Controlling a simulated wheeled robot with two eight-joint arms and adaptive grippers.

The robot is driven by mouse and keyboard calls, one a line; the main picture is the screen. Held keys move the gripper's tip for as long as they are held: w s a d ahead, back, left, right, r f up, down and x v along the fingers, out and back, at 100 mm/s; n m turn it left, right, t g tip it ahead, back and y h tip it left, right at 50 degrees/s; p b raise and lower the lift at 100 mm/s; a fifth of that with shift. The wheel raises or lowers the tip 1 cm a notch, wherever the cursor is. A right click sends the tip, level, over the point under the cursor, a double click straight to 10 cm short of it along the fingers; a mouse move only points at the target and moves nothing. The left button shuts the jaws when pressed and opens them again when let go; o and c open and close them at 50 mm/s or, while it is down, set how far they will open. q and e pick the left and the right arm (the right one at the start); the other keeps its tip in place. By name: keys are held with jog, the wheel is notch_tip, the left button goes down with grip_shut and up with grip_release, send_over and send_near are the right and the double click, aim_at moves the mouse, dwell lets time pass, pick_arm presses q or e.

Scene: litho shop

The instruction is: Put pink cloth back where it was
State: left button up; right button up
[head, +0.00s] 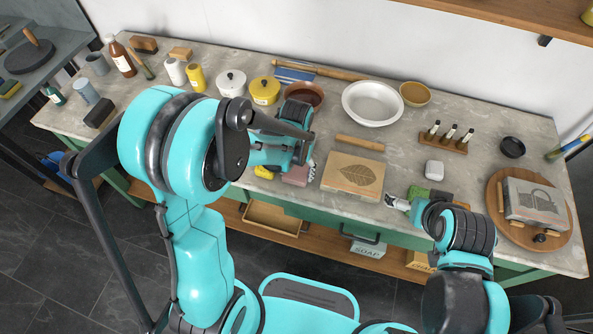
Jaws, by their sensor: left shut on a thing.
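The pink cloth (295,177) shows as a small flat patch at the front edge of the worktop, partly hidden by my left gripper. My left gripper (309,168) is over the cloth and shut on it. Whether the cloth still touches the worktop cannot be told.
The leaf-carved block (354,176) lies just right of the cloth, with a wooden bar (359,143) behind it. A yellow item (264,172) is to the left. A brown bowl (304,94) and white basin (372,102) stand behind. A round board (497,208) is at right.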

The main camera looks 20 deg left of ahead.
aim_at(297, 171)
pick_arm(q)
jog(key=shift+f, duration=0.1)
jog(key=o, duration=0.9)
jog(key=shift+o, duration=0.2)
jog(key=shift+r, duration=0.2)
notch_tip(297, 171, up, 11)
jog(key=p, duration=0.4)
jog(key=s+a+r+t, duration=0.4)
jog(key=s+r+t, duration=0.3)
jog(key=s, duration=0.3)
jog(key=shift+a+r, duration=0.35)
jog(key=shift+r, duration=0.5)
